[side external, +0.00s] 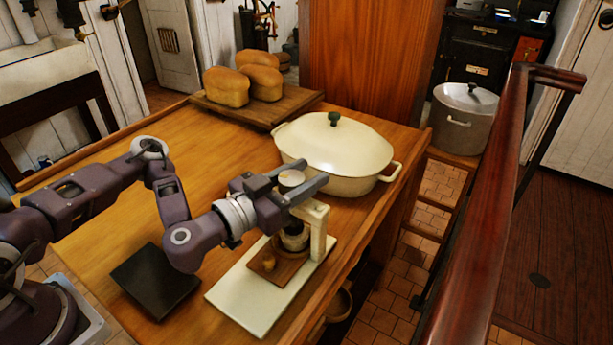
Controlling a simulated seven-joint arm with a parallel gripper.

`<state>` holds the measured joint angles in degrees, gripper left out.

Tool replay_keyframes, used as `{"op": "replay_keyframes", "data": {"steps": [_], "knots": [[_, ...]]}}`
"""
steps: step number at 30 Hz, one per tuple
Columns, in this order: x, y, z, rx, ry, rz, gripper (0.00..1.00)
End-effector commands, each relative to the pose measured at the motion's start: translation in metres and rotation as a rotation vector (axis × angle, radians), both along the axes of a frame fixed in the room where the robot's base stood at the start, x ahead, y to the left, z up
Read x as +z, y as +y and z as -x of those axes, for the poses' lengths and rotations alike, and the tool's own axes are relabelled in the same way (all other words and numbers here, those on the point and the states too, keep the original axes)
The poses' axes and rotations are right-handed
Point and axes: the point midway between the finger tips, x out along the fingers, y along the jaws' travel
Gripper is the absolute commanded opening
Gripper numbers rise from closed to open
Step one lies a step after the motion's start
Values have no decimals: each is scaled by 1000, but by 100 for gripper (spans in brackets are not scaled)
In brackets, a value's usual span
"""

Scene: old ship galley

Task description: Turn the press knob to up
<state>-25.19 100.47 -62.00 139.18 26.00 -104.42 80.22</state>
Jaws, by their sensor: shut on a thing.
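The press has a flat cream base (246,301), a cream post (319,236) and an arm reaching over the base. Its round pale knob (291,178) is at the top, between my fingers. My gripper (306,178) is shut on the knob, with the fingers lying roughly level on either side of it. Below, a dark round part (294,237) stands over a small wooden board (264,272) on the base. A small brownish piece (269,264) is on that board. My gripper hides part of the press top, and no mark showing the knob's setting can be made out.
A cream lidded pot (340,152) stands close behind the press. Loaves (226,87) sit on a wooden board (212,107) at the back. A dark flat slab (155,281) lies left of the press. A wooden rail (478,215) runs along the right. The table's middle is clear.

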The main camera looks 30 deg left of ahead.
Motion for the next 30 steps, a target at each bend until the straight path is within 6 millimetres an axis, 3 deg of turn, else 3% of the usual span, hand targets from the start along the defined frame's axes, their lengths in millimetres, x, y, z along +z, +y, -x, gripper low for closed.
{"op": "replay_keyframes", "data": {"steps": [11, 27, 28, 30], "knots": [[-2, 3, -2, 140, 6, -1, 2], [-3, 5, -2, 162, 6, -4, 2], [-3, 5, -2, 162, 6, -4, 47], [-2, 5, -2, 162, 5, -4, 60]]}}
